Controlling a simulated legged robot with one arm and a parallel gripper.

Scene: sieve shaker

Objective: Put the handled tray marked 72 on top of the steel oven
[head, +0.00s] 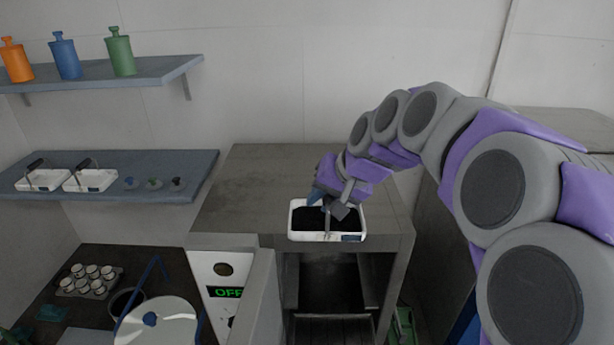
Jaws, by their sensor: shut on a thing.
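A white handled tray (297,232) with dark contents is at the front edge of the top of the steel oven (262,178). A small blue label shows on its front, but I cannot read a number on it. My gripper (332,207) is over the tray and shut on its handle, which it partly hides. I cannot tell whether the tray rests on the oven top or hangs just above it. The oven's front is open below, showing a dark inside with a shelf.
Two more white handled trays (90,181) stand on the lower wall shelf (150,163) at left. Coloured bottles (67,60) stand on the upper shelf. A panel reading OFF (226,292) is left of the oven opening. The oven top behind the tray is clear.

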